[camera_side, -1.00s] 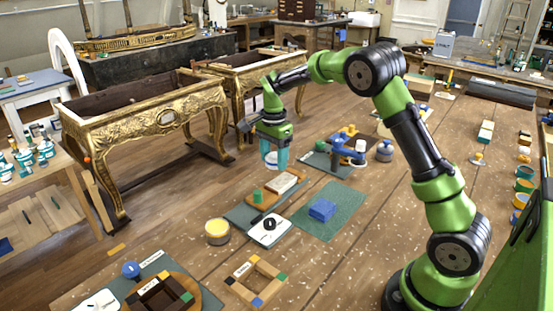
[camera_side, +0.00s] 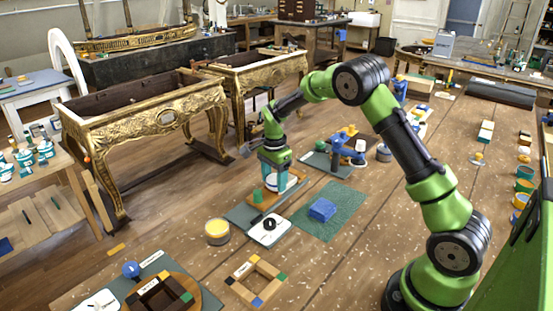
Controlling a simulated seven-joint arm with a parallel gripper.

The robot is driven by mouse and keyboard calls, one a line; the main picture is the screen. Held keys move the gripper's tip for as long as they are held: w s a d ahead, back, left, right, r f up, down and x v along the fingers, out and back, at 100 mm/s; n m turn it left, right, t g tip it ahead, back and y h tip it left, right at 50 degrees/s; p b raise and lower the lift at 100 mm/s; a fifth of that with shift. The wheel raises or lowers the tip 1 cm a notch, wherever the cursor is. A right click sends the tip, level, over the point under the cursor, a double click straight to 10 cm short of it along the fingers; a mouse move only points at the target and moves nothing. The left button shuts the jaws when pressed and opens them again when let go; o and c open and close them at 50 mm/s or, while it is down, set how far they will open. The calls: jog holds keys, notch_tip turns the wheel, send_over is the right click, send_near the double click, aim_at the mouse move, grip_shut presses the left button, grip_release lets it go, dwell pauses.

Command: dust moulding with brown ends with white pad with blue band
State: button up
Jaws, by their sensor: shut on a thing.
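My gripper (camera_side: 275,168) is low over the grey mat left of the table's middle, pointing down. It is shut on the white pad with a blue band (camera_side: 276,183), whose white lower part shows below the fingers. What looks like the moulding with brown ends (camera_side: 264,202), a pale piece with brown at its ends, lies on the mat under the pad. The pad and my gripper hide much of it. The pad is at or just above the moulding; I cannot tell whether they touch.
A green knob (camera_side: 258,195) stands beside the moulding. A white plate with a black knob (camera_side: 269,227) lies in front. A blue block (camera_side: 321,210) sits on a green mat (camera_side: 340,222) to the right. A yellow-topped tin (camera_side: 217,231) and a wooden frame (camera_side: 241,270) stand nearer.

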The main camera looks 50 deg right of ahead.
aim_at(291, 175)
jog(key=shift+d+f, duration=0.1)
jog(key=shift+d, duration=3.9)
jog(key=shift+a, duration=4.05)
jog(key=shift+s+d, duration=0.15)
jog(key=shift+d, duration=4.05)
jog(key=shift+a, duration=4.3)
jog(key=shift+d, duration=4.2)
notch_tip(291, 175, up, 8)
